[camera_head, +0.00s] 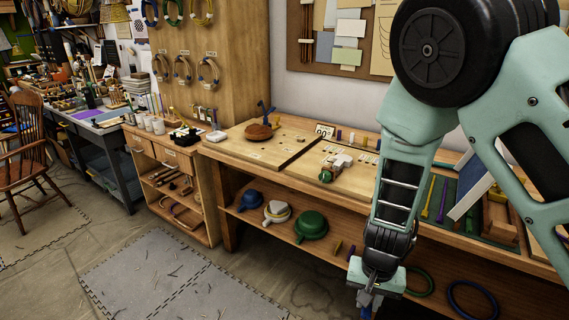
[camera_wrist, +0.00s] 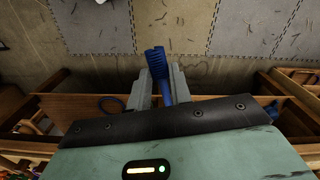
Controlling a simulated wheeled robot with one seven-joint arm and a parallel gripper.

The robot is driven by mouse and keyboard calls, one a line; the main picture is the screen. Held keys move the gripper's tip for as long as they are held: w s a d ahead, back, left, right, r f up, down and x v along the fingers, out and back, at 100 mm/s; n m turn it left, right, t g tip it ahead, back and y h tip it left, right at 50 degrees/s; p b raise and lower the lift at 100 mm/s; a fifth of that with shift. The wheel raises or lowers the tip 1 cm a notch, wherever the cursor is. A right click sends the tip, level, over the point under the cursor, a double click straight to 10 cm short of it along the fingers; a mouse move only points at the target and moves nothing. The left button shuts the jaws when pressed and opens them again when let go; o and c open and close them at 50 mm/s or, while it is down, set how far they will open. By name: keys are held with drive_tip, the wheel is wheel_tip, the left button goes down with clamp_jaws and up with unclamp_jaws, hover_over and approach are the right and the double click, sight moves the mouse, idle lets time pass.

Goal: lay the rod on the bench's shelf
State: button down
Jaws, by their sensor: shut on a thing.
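My gripper (camera_head: 374,287) is low in front of the bench in the head view, near the right part of the shelf. It is shut on a blue rod (camera_wrist: 156,63), whose ribbed end sticks out past the fingers in the wrist view. A short piece of the rod (camera_head: 367,312) shows below my gripper in the head view; the rest is hidden or cut off. The wooden bench (camera_head: 290,177) has a lower shelf (camera_head: 289,232) under its top. In the wrist view my gripper (camera_wrist: 163,86) has the rod over the floor, apart from the shelf.
A green ring (camera_head: 420,282) and a blue ring (camera_head: 472,298) lie to the right.

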drive_tip(key=w+d+f+n+b, duration=0.1)
drive_tip(key=d+f+n, duration=0.1)
drive_tip(key=d, duration=0.5)
drive_tip(key=w+d+f+n+b, duration=0.2)
drive_tip(key=d+f, duration=0.2)
drive_tip(key=d, duration=0.3)
drive_tip(key=shift+w, duration=0.1)
